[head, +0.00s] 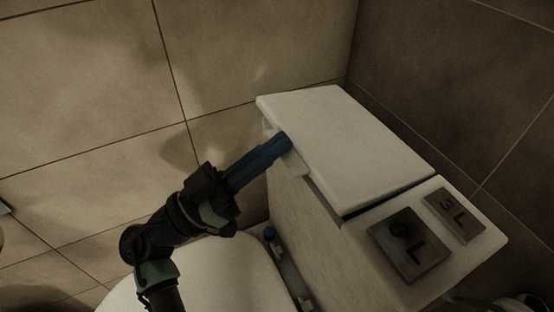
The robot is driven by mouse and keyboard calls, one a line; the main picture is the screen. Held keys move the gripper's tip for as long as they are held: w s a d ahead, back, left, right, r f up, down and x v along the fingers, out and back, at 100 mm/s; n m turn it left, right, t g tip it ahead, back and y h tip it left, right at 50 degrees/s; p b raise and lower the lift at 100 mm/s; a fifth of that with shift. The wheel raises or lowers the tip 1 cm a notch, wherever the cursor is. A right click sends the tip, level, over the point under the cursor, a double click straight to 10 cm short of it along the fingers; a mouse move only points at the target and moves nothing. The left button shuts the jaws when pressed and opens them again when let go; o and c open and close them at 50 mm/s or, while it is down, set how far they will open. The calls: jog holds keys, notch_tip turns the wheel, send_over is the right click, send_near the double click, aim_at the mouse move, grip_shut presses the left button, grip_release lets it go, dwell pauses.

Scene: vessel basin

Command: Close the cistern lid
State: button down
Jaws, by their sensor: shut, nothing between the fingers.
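The white cistern lid (345,140) lies over the left, larger part of the white cistern (325,240). It looks nearly flat, with a dark gap along its edge towards the button panel. A small white lip (298,164) sticks out at its front edge. My gripper (284,143) is shut and empty, with its blue fingers at the front edge of the lid, by the lip. The fingertips overlap the lid's edge in the picture; I cannot tell whether they touch it.
Two dark flush plates, marked 6L (408,245) and 3L (453,215), sit on the cistern's right part. A white toilet seat cover (215,275) is below, in front of the cistern. Tiled walls (90,80) stand close behind and to the right.

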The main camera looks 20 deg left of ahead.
aim_at(280, 158)
notch_tip(280, 158, down, 3)
jog(key=b, duration=0.4)
jog(key=shift+s+a+f+t+h, duration=0.15)
jog(key=shift+f+t+h, duration=0.05)
jog(key=shift+t+h, duration=0.2)
jog(key=f+b, duration=0.1)
jog(key=b, duration=0.2)
jog(key=shift+f, duration=0.3)
